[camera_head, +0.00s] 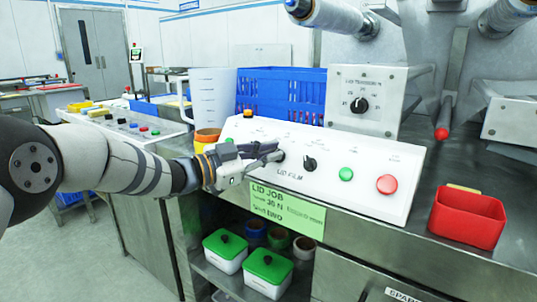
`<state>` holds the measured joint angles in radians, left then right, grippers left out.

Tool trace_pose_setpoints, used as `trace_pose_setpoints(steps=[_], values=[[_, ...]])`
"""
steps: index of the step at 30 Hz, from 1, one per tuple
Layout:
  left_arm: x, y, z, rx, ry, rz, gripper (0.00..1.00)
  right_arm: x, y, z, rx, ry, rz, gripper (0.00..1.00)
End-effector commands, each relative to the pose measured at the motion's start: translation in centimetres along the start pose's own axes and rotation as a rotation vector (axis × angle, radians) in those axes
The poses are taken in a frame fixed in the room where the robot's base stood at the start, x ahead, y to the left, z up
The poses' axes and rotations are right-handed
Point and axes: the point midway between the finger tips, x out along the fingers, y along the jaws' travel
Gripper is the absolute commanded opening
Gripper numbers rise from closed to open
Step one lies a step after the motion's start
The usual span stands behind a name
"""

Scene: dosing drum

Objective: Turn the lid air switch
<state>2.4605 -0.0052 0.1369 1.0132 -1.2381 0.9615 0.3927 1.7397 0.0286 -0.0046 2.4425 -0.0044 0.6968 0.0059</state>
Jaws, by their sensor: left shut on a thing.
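A white sloped control panel (330,192) marked "LID FILM" sits on the steel counter. My left gripper (272,154) reaches in from the left, with its fingers shut on a dark knob (280,157) at the panel's left part. The fingers hide most of this knob, so its angle cannot be told. A second black knob (310,163) is right of it, apart from the gripper. Further right are a green button (346,174) and a red button (387,184). The small labels above the controls are too small to read, so I cannot tell which one is lid air. My right gripper is out of view.
A lid tension box (375,115) with a dial and a blue crate (282,95) stand behind the panel. A white jug (211,95) is behind my left wrist. A red bin (467,216) is at right. A green job card (287,216) hangs below the panel.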

Motion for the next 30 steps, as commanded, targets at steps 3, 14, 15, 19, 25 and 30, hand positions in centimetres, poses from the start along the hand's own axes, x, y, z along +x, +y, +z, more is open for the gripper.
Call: trace_pose_setpoints(steps=[3,14,15,19,25,30], values=[[0.0,0.1,0.0,0.001,-0.001,0.001,0.29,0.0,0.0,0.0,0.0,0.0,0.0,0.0],[-0.4,0.0,0.1,-0.001,-0.002,-0.001,0.29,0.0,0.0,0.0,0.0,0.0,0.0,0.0],[-0.9,-0.1,0.1,-0.001,-0.003,-0.001,0.29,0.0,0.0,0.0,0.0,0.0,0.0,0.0],[-4.1,-0.1,0.1,-0.003,-0.003,-0.002,0.29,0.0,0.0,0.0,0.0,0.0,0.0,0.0],[-9.3,0.0,0.0,-0.002,-0.001,-0.002,0.29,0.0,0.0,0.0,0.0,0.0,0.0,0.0],[-11.6,0.0,0.0,0.0,0.0,0.0,0.29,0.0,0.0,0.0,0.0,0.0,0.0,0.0]])
